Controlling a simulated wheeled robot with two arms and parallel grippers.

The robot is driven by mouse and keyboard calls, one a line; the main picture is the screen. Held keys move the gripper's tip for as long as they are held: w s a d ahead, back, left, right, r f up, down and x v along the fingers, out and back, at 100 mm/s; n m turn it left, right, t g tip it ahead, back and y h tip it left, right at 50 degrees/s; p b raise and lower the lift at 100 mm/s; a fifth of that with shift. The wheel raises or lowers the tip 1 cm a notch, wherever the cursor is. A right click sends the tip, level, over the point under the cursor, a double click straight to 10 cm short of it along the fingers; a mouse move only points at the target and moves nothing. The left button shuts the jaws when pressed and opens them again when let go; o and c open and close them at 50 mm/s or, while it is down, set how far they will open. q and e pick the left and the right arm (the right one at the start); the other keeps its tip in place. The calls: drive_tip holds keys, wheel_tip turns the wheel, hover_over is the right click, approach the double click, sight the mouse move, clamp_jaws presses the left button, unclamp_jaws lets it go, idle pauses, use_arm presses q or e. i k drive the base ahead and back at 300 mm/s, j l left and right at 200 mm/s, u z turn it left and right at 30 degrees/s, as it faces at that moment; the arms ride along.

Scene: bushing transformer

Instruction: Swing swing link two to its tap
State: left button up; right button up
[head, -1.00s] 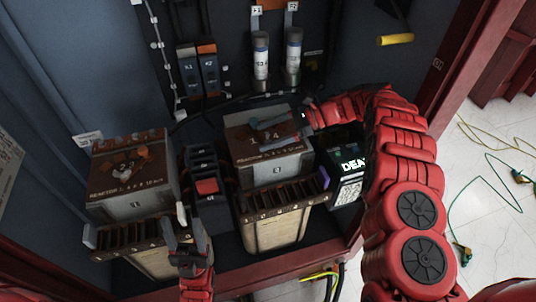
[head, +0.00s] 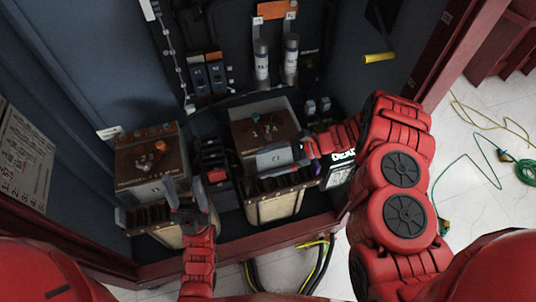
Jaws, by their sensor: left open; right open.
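Two brown-topped reactor units stand side by side in the cabinet: the left reactor (head: 143,163) with orange-brown parts on top, and the right reactor (head: 255,124) with dark markings on its top. I cannot tell which part is swing link two or its tap; they are too small or hidden by my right gripper. My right gripper (head: 261,160) reaches in from the right, open and empty, its fingers pointing left over the front of the right reactor. My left gripper (head: 184,184) is open and empty, pointing up before the gap between the reactors.
A dark block with a red part (head: 216,175) sits between the reactors. A lit display (head: 341,157) stands right of the right reactor, close to my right arm. Two white cylinders (head: 262,62) are on the back wall. The red cabinet sill (head: 240,235) crosses the front.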

sight(256, 116)
drive_tip(key=k, duration=1)
